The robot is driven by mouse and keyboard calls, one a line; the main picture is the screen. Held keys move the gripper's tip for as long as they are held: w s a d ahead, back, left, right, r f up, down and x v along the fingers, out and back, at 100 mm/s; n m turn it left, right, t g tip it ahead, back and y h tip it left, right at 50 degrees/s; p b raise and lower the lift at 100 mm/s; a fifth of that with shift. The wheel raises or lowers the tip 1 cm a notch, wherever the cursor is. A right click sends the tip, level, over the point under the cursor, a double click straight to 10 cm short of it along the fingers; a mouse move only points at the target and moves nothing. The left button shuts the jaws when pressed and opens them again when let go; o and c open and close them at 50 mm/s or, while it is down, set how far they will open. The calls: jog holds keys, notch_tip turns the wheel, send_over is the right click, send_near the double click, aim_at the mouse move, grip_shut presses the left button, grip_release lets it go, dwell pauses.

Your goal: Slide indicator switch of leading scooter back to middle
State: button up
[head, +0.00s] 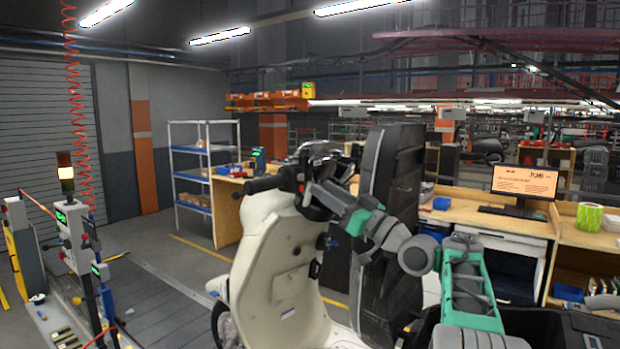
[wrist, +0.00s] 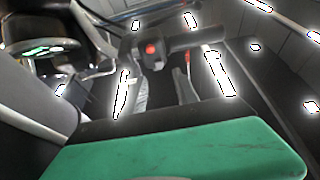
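The cream-white scooter (head: 278,262) stands upright in the middle of the head view, with its dark handlebar grip (head: 264,185) toward the left. My gripper is up at the handlebar in the head view, where its fingertips cannot be made out. In the wrist view, the handlebar switch housing (wrist: 152,54) carries a red button, and a dark grip (wrist: 198,39) extends to its right. My gripper (wrist: 163,84) shows two grey fingers, apart, just below the housing. I see nothing held between them; contact with the housing cannot be told. The indicator slider's position is too small to tell.
A lit instrument display (wrist: 45,48) lies left of the housing. A tall black upright (head: 392,190) stands right of the scooter, close to my arm. A workbench with a monitor (head: 523,187) stands behind. A signal-lamp post (head: 66,185) is at left; floor between is free.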

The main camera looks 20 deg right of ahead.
aim_at(303, 175)
jog(key=p+x, duration=0.2)
jog(key=x, duration=0.3)
jog(key=shift+w+a, duration=0.1)
jog(key=shift+w, duration=0.15)
grip_shut()
dwell(1.0)
